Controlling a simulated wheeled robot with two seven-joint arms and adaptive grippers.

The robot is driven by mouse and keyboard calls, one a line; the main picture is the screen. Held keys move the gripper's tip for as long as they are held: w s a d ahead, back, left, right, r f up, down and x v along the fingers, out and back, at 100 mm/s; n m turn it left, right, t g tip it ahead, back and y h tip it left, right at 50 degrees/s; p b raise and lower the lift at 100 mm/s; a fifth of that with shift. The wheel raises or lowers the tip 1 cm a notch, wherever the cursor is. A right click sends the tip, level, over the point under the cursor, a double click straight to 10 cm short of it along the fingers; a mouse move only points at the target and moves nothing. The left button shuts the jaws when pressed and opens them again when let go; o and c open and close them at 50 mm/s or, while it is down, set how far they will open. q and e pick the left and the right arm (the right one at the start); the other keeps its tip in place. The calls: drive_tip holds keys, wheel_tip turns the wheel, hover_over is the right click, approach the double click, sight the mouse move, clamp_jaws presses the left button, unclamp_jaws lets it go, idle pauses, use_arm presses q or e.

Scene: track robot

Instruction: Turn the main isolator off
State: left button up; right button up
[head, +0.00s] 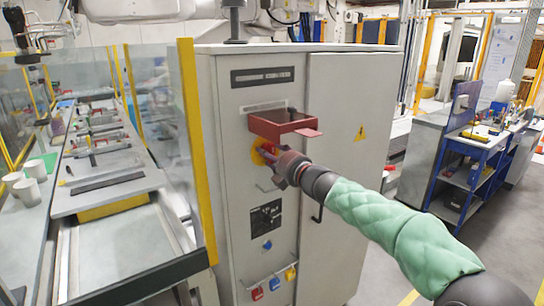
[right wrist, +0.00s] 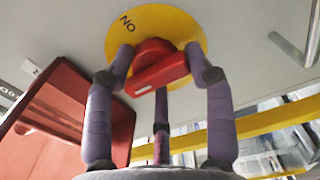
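The main isolator is a red rotary handle (right wrist: 160,72) on a round yellow disc (right wrist: 187,22) marked ON, on the grey cabinet's front. In the right wrist view the handle bar lies slightly slanted, its right end higher. In the head view the yellow disc (head: 257,155) is partly hidden by my right gripper (head: 268,155). The gripper's fingertips stand on both sides of the handle, bent inward close against its ends, with a third finger below. Exact contact is hard to see. My left gripper does not show.
A red open box-like bracket (head: 285,124) juts from the cabinet (head: 340,90) just above the isolator. Small coloured switches (head: 273,284) sit low on the front. A glazed conveyor enclosure with a yellow post (head: 196,140) stands left. A blue workbench (head: 480,150) stands right.

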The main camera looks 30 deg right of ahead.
drive_tip(key=shift+o, duration=1)
drive_tip(key=shift+r, duration=0.6)
drive_tip(key=shift+a+f, duration=0.15)
drive_tip(key=shift+s+f, duration=0.1)
drive_tip(key=shift+f, duration=0.05)
drive_tip(key=s+d, duration=0.1)
drive_tip(key=s, duration=1.1)
drive_tip(key=shift+w, duration=0.1)
